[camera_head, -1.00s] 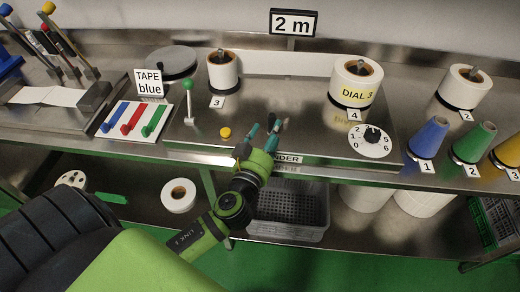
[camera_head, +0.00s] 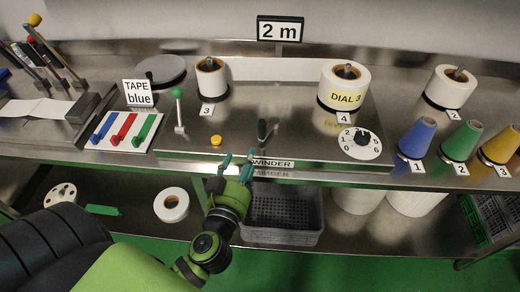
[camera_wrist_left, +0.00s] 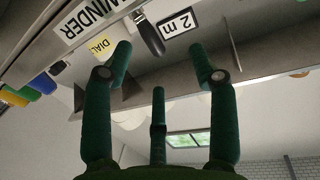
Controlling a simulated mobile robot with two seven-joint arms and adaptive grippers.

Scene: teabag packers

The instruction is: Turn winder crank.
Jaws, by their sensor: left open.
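The winder crank shows as a short upright black handle (camera_head: 262,131) on the steel deck, behind the WINDER label (camera_head: 272,163). In the left wrist view the black handle (camera_wrist_left: 150,36) lies beyond the fingertips, between the two upper fingers and apart from them. My left gripper (camera_head: 238,161) is open and empty at the front edge of the deck, in front of and left of the handle. Its fingers also show in the left wrist view (camera_wrist_left: 159,52). My right gripper is not in view.
A green-knobbed lever (camera_head: 179,110) and a yellow button (camera_head: 216,141) stand left of the handle. A white dial (camera_head: 361,144) and white rolls (camera_head: 343,87) stand to the right. Below the deck edge is a grey crate (camera_head: 283,212). The deck around the handle is clear.

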